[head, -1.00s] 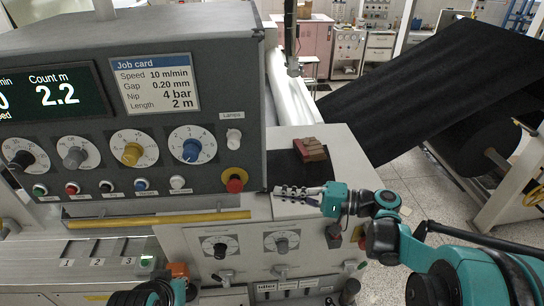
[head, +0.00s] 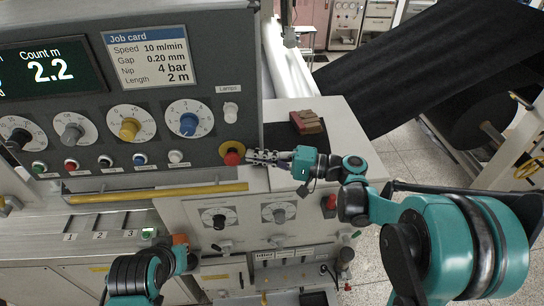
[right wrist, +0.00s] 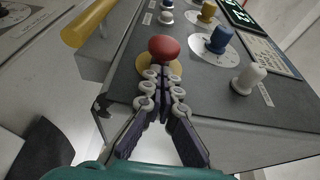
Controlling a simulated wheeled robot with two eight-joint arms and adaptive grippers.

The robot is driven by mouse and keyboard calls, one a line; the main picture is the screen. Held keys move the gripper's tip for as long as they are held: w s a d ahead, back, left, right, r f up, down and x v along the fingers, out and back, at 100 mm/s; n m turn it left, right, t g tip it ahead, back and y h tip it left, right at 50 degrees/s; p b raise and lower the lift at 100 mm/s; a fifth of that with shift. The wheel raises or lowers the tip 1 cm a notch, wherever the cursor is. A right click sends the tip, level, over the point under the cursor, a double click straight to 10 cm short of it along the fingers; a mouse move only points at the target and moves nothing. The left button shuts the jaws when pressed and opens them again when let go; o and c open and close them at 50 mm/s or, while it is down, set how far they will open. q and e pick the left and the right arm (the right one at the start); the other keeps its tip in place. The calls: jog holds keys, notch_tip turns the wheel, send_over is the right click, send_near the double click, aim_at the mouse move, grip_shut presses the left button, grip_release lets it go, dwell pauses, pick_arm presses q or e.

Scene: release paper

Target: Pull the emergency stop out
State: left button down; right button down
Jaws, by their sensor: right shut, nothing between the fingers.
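The emergency stop (head: 232,159) is a red mushroom button on a yellow disc, at the lower right corner of the grey control panel. It also shows in the right wrist view (right wrist: 164,47), upright and straight ahead of the fingers. My right gripper (head: 251,156) is beside the button, on its right in the head view. In the right wrist view its fingers (right wrist: 160,82) are shut and empty, with the tips at the near edge of the button. I cannot tell whether they touch it.
The panel (head: 200,70) has a white lamp switch (head: 230,112) above the button, and several dials and small buttons to the left. A yellow bar (head: 145,193) runs below it. A brownish-red block (head: 307,122) lies on the machine top to the right.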

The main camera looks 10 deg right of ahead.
aim_at(232, 156)
jog(key=shift+x, duration=1.3)
jog(key=shift+s+d+f, duration=0.1)
jog(key=shift+s, duration=0.85)
